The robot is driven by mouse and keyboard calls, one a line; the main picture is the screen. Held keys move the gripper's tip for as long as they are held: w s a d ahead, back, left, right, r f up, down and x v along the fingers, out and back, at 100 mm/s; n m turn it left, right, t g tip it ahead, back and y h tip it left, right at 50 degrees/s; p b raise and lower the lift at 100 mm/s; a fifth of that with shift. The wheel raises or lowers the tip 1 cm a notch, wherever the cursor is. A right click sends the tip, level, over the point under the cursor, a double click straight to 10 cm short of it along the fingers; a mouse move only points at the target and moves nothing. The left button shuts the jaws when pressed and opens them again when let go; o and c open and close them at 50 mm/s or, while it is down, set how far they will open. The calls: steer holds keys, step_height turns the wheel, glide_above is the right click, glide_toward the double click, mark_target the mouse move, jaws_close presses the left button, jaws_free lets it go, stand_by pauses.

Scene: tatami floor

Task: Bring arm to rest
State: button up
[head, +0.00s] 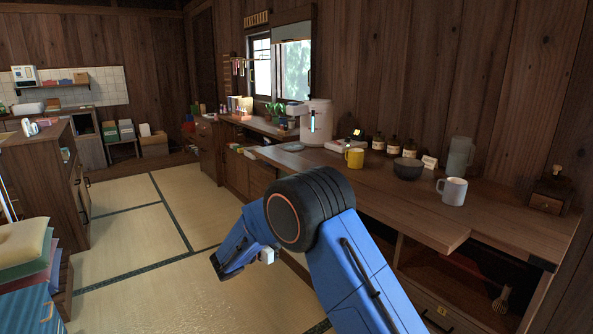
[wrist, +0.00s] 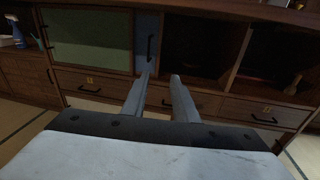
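My blue arm (head: 345,270) is raised and bent at a black joint in the head view, with the forearm hanging down toward the tatami. My gripper (head: 240,266) is low, in front of the wooden counter, and partly hidden behind my arm. In the wrist view my gripper (wrist: 158,92) shows two grey fingers apart with nothing between them. They point at the cabinet front with drawers below the counter, without visible contact.
Cushions (head: 25,242) are stacked at left. The tatami floor (head: 140,225) between is clear.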

steer(key=s+d+r+m+g, duration=0.3)
steer(key=s+d+r, duration=0.1)
steer(key=d, duration=0.4)
steer(key=s+d+r+m+g, duration=0.2)
steer(key=s+d+r+m, duration=0.15)
steer(key=d, duration=0.55)
steer(key=s+d+r+m+g+y, duration=0.2)
steer(key=s+d+r+m, duration=0.1)
steer(key=s+d, duration=0.35)
steer(key=s+d+r+m+g+y, duration=0.1)
steer(key=s+d+r+m+g, duration=0.15)
steer(key=s+d, duration=0.4)
steer(key=s+d+m+y, duration=0.3)
steer(key=s+m, duration=0.1)
steer(key=s, duration=0.5)
steer(key=s+d+m+y, duration=0.2)
steer(key=s+m, duration=0.2)
steer(key=s, duration=0.5)
steer(key=s+a+f+m+t+y, duration=0.2)
steer(key=s+m+y, duration=0.2)
steer(key=s, duration=1)
steer(key=shift+a+m+y, duration=0.3)
steer(key=shift+m, duration=0.9)
